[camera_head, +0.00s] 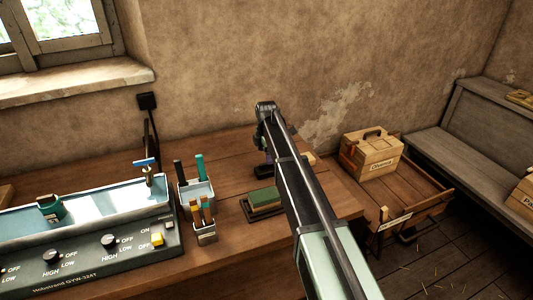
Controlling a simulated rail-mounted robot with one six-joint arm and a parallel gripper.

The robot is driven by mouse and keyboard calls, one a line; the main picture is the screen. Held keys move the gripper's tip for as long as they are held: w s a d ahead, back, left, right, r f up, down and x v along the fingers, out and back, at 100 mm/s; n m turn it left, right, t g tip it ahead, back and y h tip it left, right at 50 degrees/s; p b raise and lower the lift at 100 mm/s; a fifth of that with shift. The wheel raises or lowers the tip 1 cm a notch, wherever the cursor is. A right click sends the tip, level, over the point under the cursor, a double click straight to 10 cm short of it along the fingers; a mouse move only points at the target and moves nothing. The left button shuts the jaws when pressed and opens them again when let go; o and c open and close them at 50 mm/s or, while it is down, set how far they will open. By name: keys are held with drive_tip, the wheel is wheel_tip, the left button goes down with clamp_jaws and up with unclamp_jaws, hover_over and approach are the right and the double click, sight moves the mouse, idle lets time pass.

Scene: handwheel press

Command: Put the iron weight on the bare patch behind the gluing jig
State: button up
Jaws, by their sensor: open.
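A block with a green top (265,197) sits on a dark base on the wooden table; it may be the gluing jig, and my arm covers its right side. My gripper (264,168) hangs down at the end of my arm, behind the green-topped block as seen from here. It is open, but its fingertips are small and dark. I cannot make out the iron weight for sure; a dark shape at the gripper's lower end may be part of it. My arm hides much of the table right of the gripper.
A water bath (100,243) with knobs stands at left. Two holders, one pale (196,195) and one with brushes (204,231), stand beside it. A pale wooden piece (308,158) shows behind my arm. A labelled wooden box (371,155) sits on a low cart (425,192) at right.

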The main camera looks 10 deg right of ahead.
wheel_tip(320, 180, up, 5)
drive_tip(key=shift+s+f+p, duration=0.1)
drive_tip(key=shift+f+p, duration=0.1)
drive_tip(key=shift+p, duration=1.05)
drive_tip(key=s+m, duration=2)
drive_tip(key=s, duration=1.6)
drive_tip(key=shift+w, duration=0.1)
drive_tip(key=shift+f, duration=0.1)
